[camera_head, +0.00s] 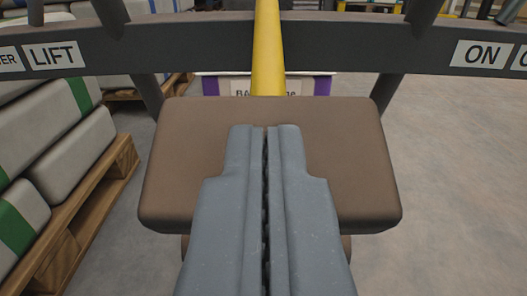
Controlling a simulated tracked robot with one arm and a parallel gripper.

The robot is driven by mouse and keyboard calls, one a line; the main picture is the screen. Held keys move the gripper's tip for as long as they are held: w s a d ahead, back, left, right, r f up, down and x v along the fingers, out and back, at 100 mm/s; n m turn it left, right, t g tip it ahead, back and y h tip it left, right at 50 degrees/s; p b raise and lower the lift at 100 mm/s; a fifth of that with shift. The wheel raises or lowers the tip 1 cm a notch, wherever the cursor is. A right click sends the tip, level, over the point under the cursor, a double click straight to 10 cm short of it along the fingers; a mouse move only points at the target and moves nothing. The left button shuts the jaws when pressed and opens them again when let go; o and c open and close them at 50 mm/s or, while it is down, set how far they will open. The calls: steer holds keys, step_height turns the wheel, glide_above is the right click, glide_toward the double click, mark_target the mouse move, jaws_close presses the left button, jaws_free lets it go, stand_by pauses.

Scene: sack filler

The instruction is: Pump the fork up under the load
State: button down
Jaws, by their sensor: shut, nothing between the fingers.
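My gripper (264,130) is in the lower middle of the view, its two grey fingers side by side and shut with nothing between them. Its tips overlap a brown padded block (185,160), which looks like a seat; I cannot tell whether they touch it. A yellow pole (267,50) rises behind the block. A dark curved bar (140,52) crosses the top, with a white LIFT label (54,56) at left and an ON label (482,54) at right. No fork, pump handle or raised load can be made out.
Grey-white sacks with green bands (72,150) lie stacked on a wooden pallet (85,215) at left. Behind the pole is a pale sign with purple ends (322,86), its lettering partly hidden. The concrete floor (455,180) at right is clear.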

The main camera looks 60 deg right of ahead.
steer(key=r+p+v, duration=0.1)
steer(key=p+v, duration=0.1)
steer(key=v, duration=0.9)
steer(key=shift+a+r, duration=0.15)
steer(key=shift+r, duration=0.1)
stand_by(0.7)
